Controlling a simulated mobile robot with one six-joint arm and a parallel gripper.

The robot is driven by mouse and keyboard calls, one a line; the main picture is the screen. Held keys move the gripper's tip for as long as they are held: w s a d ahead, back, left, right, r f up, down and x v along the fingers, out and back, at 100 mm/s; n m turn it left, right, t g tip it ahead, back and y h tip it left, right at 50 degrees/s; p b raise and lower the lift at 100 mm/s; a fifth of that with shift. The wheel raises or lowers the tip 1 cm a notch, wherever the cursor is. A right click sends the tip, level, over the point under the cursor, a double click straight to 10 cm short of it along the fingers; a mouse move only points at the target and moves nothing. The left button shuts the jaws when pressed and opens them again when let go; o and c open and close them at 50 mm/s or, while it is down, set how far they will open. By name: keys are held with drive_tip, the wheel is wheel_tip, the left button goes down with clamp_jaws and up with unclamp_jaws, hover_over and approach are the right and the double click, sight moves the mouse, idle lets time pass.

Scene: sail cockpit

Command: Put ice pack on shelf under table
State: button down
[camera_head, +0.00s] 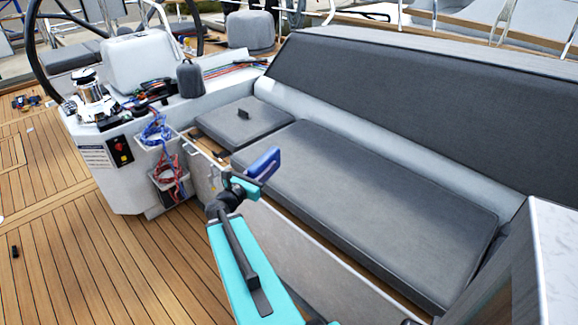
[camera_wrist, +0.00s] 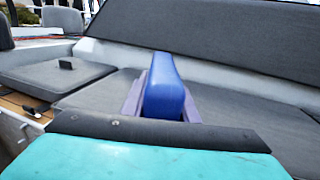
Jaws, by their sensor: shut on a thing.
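A blue ice pack (camera_head: 263,164) is held in my gripper (camera_head: 248,179) in the head view, raised in front of the grey bench cushions. In the wrist view the ice pack (camera_wrist: 164,90) stands up between the two finger sides of my gripper (camera_wrist: 160,105), which is shut on it. The table (camera_head: 555,255) shows only in part at the right edge of the head view, with a pale marbled top and a dark side. The shelf under it cannot be made out.
A long grey seat cushion (camera_head: 365,210) and a shorter one (camera_head: 245,122) lie along the backrest. A small dark object (camera_head: 243,114) sits on the shorter cushion. Rope bins (camera_head: 165,180) hang on the white console. The wooden deck (camera_head: 90,260) at left is mostly clear.

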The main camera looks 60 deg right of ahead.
drive_tip(key=w+a+r+n+t+p, duration=0.1)
drive_tip(key=w+a+r+t+p, duration=0.2)
drive_tip(key=w+a, duration=0.4)
drive_tip(key=w+a+r+n+t+y+p, duration=0.15)
drive_tip(key=w+a+r, duration=0.25)
drive_tip(key=a, duration=0.5)
drive_tip(key=w+a+r+n+t+h+p, duration=0.1)
drive_tip(key=w+a+r+n+t+p, duration=0.1)
drive_tip(key=w+a+r+p, duration=0.5)
drive_tip(key=w+a+r+n+t+y+p, duration=0.1)
drive_tip(key=a+r+t+p, duration=0.1)
drive_tip(key=a, duration=1.3)
drive_tip(key=w+a+r+n+t+y+p, duration=0.2)
drive_tip(key=a+r+t, duration=0.1)
drive_tip(key=a, duration=1.2)
drive_tip(key=shift+r, duration=0.4)
drive_tip(key=shift+w+y, duration=0.1)
drive_tip(key=shift+y, duration=0.15)
